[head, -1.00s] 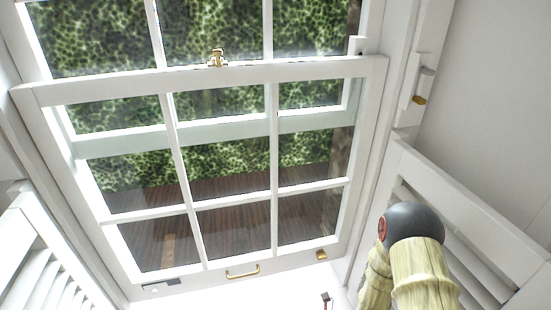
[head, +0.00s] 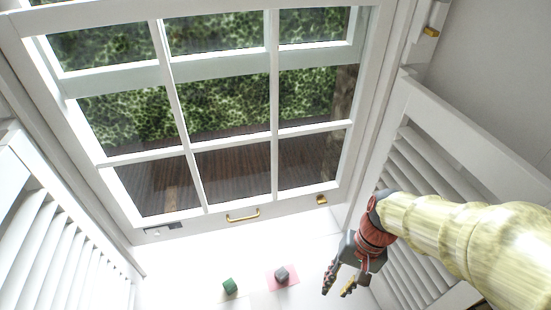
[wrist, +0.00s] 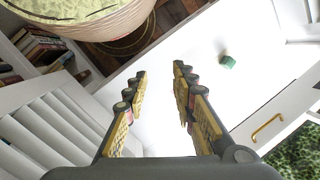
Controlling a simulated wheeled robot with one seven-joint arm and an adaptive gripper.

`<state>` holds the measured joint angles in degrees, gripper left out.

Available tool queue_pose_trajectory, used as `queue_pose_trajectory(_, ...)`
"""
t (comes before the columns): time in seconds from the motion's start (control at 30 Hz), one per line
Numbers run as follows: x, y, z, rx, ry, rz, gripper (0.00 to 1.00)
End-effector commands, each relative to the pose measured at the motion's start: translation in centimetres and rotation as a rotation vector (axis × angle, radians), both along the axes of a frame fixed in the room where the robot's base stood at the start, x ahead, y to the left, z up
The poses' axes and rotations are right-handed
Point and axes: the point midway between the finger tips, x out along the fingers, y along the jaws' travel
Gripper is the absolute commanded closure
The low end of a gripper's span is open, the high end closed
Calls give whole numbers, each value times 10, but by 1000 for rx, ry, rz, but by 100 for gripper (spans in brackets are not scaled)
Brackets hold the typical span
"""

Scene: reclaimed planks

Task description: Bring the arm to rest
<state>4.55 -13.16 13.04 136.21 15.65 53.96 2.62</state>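My gripper (head: 338,279) is at the lower right of the head view, in front of the right shutter. In the wrist view my gripper (wrist: 158,90) shows two separated fingers with nothing between them, so it is open and empty. Beyond the fingers is a white surface. My arm comes in from the right side of the head view.
A green cube (head: 229,286) and a grey cube (head: 281,274) on a pink square (head: 284,282) are on the white sill (head: 200,270). Above is a window with a brass handle (head: 242,216). Louvred shutters (head: 50,255) stand at both sides. Books (wrist: 38,48) show in the wrist view.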

Motion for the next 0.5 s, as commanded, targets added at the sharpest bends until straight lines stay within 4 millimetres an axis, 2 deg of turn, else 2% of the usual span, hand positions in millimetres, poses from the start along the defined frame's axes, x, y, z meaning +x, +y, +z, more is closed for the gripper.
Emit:
queue_pose_trajectory(0.1, 4, -19, 23, -89, -149, 117, 74)
queue_pose_trajectory(0.3, 7, -42, 67, -220, -365, 221, 74)
queue_pose_trajectory(0.5, 1, -44, 108, -275, -548, 244, 74)
